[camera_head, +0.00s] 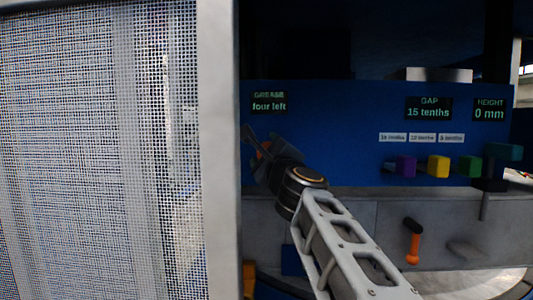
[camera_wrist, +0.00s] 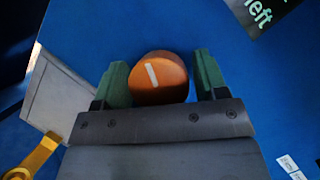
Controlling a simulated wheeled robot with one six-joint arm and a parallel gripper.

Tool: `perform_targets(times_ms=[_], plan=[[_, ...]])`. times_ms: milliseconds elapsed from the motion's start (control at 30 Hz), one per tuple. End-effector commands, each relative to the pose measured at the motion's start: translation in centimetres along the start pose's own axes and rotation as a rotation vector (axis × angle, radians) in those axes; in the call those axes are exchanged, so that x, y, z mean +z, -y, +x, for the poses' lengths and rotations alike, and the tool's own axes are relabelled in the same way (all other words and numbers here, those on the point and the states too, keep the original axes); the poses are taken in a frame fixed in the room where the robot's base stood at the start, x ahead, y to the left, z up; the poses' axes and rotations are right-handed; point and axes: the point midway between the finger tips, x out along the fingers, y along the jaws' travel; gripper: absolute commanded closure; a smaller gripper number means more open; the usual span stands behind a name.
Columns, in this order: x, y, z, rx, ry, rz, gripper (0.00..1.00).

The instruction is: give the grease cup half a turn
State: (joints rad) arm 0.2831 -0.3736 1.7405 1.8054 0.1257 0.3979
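The grease cup (camera_wrist: 170,88) is a round orange knob with a white line on its face, on the blue panel. The line tilts, its top leaning slightly left. My gripper (camera_wrist: 162,60) has its two green fingers on either side of the cup. A thin strip of blue shows between the cup and the right finger; the left finger looks very close to the cup or touching it. In the head view my gripper (camera_head: 258,143) is at the panel's left part, and a little orange shows there. The GREASE display (camera_head: 269,103) above reads "four left".
A mesh guard panel with a grey post (camera_head: 218,150) stands close on the left. To the right are GAP (camera_head: 428,108) and HEIGHT (camera_head: 489,109) displays, purple (camera_head: 405,166), yellow (camera_head: 438,166) and green (camera_head: 469,167) blocks, and an orange-handled lever (camera_head: 413,245).

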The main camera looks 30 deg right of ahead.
Motion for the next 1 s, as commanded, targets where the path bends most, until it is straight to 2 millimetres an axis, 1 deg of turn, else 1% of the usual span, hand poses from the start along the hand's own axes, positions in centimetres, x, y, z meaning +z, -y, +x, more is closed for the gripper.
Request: perform_targets(times_ms=[33,300,367,567,733,1000], plan=[[0.03,-0.02,0.00,0.001,0.001,0.000,0.39],[0.17,-0.12,0.00,0.002,0.003,0.001,0.65],[0.23,-0.17,0.00,0.003,0.004,0.002,0.69],[0.16,-0.34,-0.06,-0.005,0.007,0.020,0.69],[0.00,-0.59,-0.14,-0.036,0.010,0.086,0.69],[0.12,-0.42,-0.09,-0.080,0.013,0.187,0.69]])
